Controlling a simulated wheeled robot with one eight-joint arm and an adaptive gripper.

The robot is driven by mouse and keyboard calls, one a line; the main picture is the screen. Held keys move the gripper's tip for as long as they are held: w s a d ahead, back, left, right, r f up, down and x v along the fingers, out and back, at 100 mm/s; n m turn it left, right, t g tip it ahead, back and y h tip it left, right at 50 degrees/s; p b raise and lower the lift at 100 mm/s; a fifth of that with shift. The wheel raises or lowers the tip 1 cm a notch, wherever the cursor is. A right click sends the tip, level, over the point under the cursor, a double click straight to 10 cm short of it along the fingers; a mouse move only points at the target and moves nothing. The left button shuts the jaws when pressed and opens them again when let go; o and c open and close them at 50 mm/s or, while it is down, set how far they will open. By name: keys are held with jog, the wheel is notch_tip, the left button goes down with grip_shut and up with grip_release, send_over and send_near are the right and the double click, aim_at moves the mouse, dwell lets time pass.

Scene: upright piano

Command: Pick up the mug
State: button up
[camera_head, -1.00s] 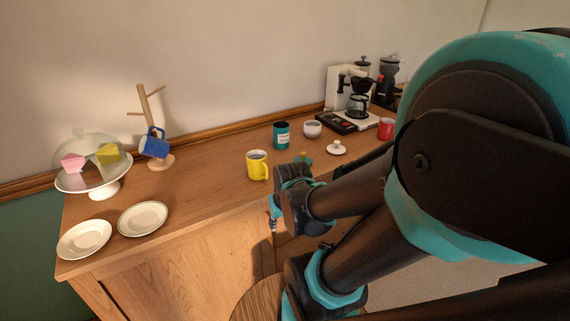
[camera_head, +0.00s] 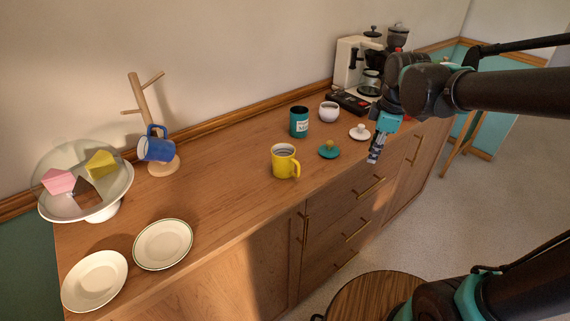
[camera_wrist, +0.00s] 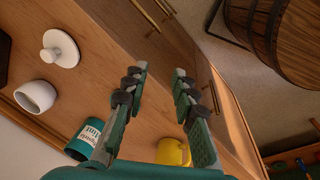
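A yellow mug (camera_head: 284,162) stands upright on the wooden counter, its handle towards the right. In the wrist view the yellow mug (camera_wrist: 172,152) shows at the bottom, partly hidden by my gripper. A blue mug (camera_head: 156,148) hangs tilted on the wooden mug tree (camera_head: 140,98) at the left. My gripper (camera_head: 374,154) is near the counter's front edge, to the right of the yellow mug and apart from it. In the wrist view my gripper (camera_wrist: 160,72) has its fingers apart with nothing between them.
Behind the yellow mug stand a teal canister (camera_head: 299,122) and a white pot (camera_head: 328,112). A teal lid (camera_head: 329,151) and a white lid (camera_head: 359,133) lie nearby. A coffee maker (camera_head: 372,82) stands at the back right. Plates (camera_head: 163,244) and a cake stand (camera_head: 120,190) are left. A round wooden top (camera_head: 365,297) is below.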

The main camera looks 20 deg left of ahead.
jog(key=s+a+r+n+g, duration=0.1)
jog(key=s+a+r+n, duration=0.1)
jog(key=a+r+n, duration=0.4)
jog(key=s+a+r+n, duration=0.1)
jog(key=a+r+n, duration=0.1)
jog(key=a+n, duration=0.35)
notch_tip(320, 180, up, 5)
jog(key=n, duration=0.5)
send_over(292, 173)
jog(key=shift+g+h, duration=0.4)
jog(key=shift+w+f, duration=0.1)
jog(key=shift+f, duration=8.35)
grip_shut()
